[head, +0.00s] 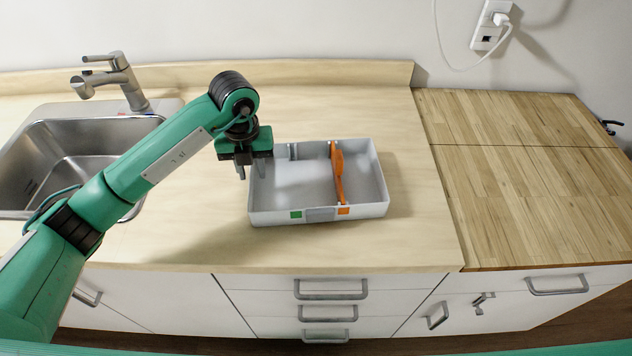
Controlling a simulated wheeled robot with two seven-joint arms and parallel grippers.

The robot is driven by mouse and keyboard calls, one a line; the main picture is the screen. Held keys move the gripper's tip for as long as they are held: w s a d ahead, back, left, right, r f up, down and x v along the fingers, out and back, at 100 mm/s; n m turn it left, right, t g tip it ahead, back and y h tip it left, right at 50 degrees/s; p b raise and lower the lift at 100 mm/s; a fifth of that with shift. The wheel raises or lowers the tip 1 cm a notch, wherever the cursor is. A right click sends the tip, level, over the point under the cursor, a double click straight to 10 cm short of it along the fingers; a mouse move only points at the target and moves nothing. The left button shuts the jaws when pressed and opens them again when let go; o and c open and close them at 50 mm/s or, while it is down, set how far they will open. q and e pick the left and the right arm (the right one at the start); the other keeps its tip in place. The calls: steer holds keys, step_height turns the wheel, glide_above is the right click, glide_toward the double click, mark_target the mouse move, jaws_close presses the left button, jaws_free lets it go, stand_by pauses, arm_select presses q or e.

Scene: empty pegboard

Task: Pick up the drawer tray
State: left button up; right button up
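My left gripper (243,172) points down at the tray's left wall, near the far left corner. Its fingers are small and partly hidden, so I cannot tell if they touch or straddle the wall. My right gripper does not show.
A steel sink (62,150) with a tap (112,80) is at the left. A darker wood worktop (530,180) adjoins on the right. White drawers with metal handles (330,289) are below the counter's front edge. The counter right of the tray is clear. A plugged-in cable (503,20) hangs on the wall.

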mark_target(251, 183)
arm_select(q)
steer(key=f, duration=0.1)
steer(key=f+p, duration=0.1)
steer(key=f, duration=0.2)
steer(key=shift+s+a+f+p, duration=0.1)
steer(key=shift+s+a+p, duration=0.2)
steer(key=shift+a+p, duration=0.1)
steer(key=shift+w+f, duration=0.1)
steer(key=shift+f, duration=0.2)
steer(key=c, duration=0.5)
jaws_close()
